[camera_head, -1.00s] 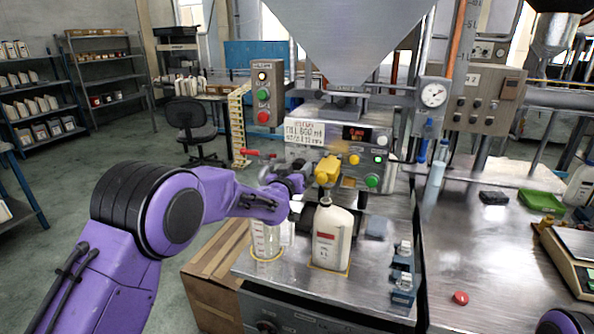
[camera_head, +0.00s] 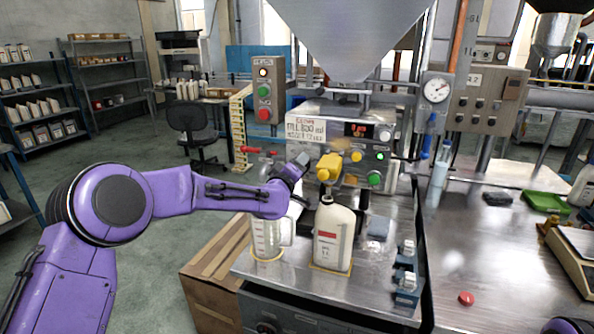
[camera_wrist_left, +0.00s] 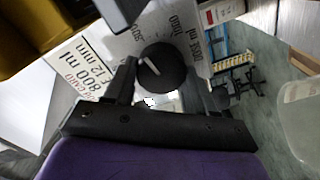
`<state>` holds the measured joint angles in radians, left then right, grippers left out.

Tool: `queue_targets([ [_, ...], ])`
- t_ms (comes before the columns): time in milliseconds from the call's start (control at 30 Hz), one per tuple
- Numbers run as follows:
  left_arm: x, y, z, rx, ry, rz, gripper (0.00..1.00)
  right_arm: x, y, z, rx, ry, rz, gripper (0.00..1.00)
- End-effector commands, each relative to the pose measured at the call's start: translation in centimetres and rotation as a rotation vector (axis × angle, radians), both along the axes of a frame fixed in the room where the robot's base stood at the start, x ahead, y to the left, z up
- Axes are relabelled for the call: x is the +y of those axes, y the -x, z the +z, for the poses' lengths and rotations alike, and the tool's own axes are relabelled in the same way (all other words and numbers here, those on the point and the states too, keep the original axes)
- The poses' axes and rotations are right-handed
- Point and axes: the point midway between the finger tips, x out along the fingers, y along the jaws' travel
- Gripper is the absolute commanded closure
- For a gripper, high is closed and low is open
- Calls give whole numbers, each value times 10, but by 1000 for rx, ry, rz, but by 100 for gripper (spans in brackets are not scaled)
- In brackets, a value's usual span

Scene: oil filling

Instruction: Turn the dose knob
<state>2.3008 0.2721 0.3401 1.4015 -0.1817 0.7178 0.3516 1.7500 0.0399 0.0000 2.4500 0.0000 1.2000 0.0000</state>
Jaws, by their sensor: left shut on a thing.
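The dose knob (camera_wrist_left: 163,68) is round and black with a white pointer line. In the left wrist view it sits on a pale panel printed "DOSE ml" (camera_wrist_left: 190,45), between my gripper's fingers. My left gripper (camera_wrist_left: 163,80) is shut on it. In the head view my left gripper (camera_head: 301,160) is at the front of the filling machine, below the "FILL 800 ml" card (camera_head: 305,129), and hides the knob. The card also shows in the left wrist view (camera_wrist_left: 85,72). My right gripper is not in view.
A white bottle (camera_head: 333,236) stands under the yellow nozzle (camera_head: 329,166), close to my left gripper. A red-handled valve (camera_head: 259,150) is left of my gripper. The steel bench (camera_head: 330,290) is clear in front.

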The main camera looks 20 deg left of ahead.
Motion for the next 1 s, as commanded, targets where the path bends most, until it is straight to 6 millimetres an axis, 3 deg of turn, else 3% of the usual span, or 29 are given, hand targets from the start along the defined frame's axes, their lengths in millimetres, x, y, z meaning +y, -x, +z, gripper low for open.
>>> queue_targets([
  [700, 0, 0, -1, 5, 77, 0, 75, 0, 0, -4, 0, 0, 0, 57],
  [733, 0, 0, -1, 5, 77, 0, 42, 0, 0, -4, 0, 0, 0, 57],
  [800, 0, 0, -1, 5, 77, 0, 21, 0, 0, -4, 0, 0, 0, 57],
  [1000, 0, 0, -1, 4, 76, 0, 21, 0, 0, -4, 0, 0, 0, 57],
])
